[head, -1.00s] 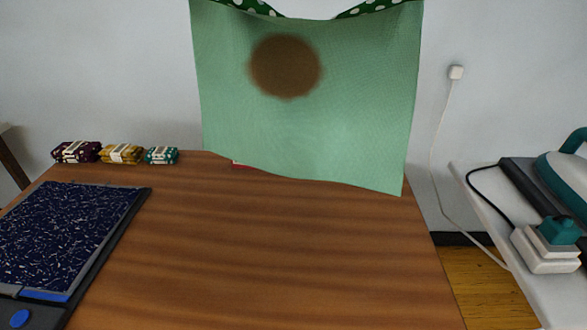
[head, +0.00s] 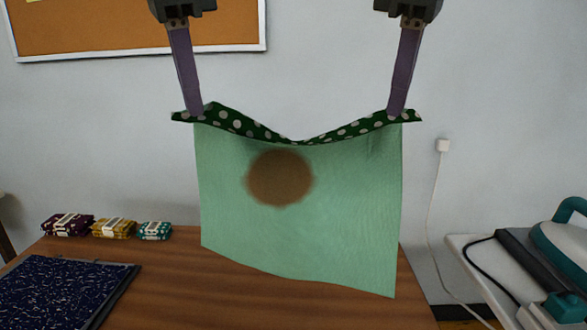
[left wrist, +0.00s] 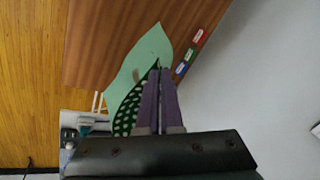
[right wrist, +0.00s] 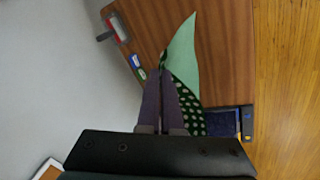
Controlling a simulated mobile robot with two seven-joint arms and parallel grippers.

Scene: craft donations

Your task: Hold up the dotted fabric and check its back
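The dotted fabric (head: 340,240) hangs upright in the head view, its plain pale-green back towards me. A round, blurry-edged brown stain (head: 279,178) marks the upper left part of the back. The top edge folds over and shows dark green with white dots, sagging in the middle. My left gripper (head: 195,112) is shut on the top left corner, and my right gripper (head: 397,112) is shut on the top right corner. The fabric also shows between the fingers in the left wrist view (left wrist: 150,50) and the right wrist view (right wrist: 183,58). Most of the dotted front is hidden.
Folded fabric bundles in purple (head: 68,224), mustard (head: 114,228) and teal (head: 155,230) lie at the back left of the wooden table (head: 180,275). A dark speckled board (head: 60,290) lies front left. A side table (head: 470,250) with an iron (head: 565,240) stands right.

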